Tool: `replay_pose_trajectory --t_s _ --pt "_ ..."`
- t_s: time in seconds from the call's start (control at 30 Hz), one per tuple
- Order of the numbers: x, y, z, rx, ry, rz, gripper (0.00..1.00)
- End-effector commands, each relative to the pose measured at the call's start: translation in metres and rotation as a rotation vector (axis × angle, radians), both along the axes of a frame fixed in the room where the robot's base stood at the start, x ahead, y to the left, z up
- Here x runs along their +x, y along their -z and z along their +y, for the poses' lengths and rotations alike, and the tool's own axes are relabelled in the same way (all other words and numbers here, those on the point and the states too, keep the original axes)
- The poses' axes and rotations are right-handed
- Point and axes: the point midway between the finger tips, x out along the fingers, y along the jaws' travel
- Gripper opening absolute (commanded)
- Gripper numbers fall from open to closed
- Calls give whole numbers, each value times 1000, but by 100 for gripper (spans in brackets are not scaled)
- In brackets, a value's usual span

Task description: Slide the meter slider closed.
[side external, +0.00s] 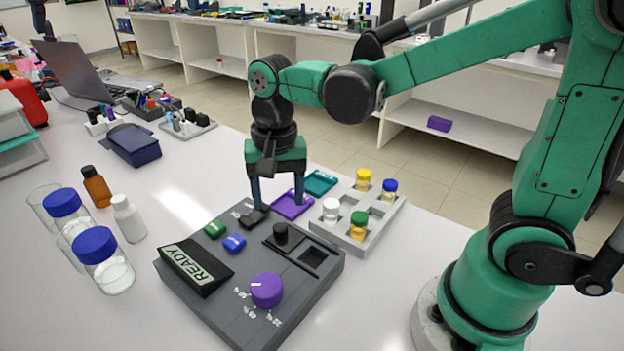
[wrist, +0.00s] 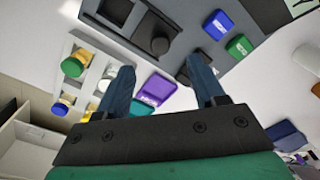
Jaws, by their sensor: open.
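The grey rig (side external: 220,270) stands on the white table in the side view. Its black slider plate with a round knob (side external: 282,236) sits beside an uncovered dark square well (side external: 313,258); I take this to be the meter slider. In the wrist view the knob (wrist: 160,45) and the dark well (wrist: 121,10) show at the top. My gripper (side external: 278,204) is open and empty, pointing down over the rig's far edge, beyond the knob and apart from it. In the wrist view its fingertips (wrist: 161,67) are spread, with the knob beyond the gap.
A purple tray (side external: 292,206) and a teal tray (side external: 320,182) lie beside the rig. A vial rack (side external: 386,222) is to the right. A black switch (side external: 254,217) is close to one finger. The rig also has green (side external: 214,228) and blue (side external: 234,243) buttons and a purple dial (side external: 267,290).

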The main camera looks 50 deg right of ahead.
Motion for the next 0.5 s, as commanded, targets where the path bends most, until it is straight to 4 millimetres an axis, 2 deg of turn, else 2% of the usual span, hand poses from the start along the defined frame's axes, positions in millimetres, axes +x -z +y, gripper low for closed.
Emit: replay_pose_trajectory --t_s 0.17,0.5 --pt "2 10 2 -4 31 23 62" --pt "1 48 1 -3 29 20 62"
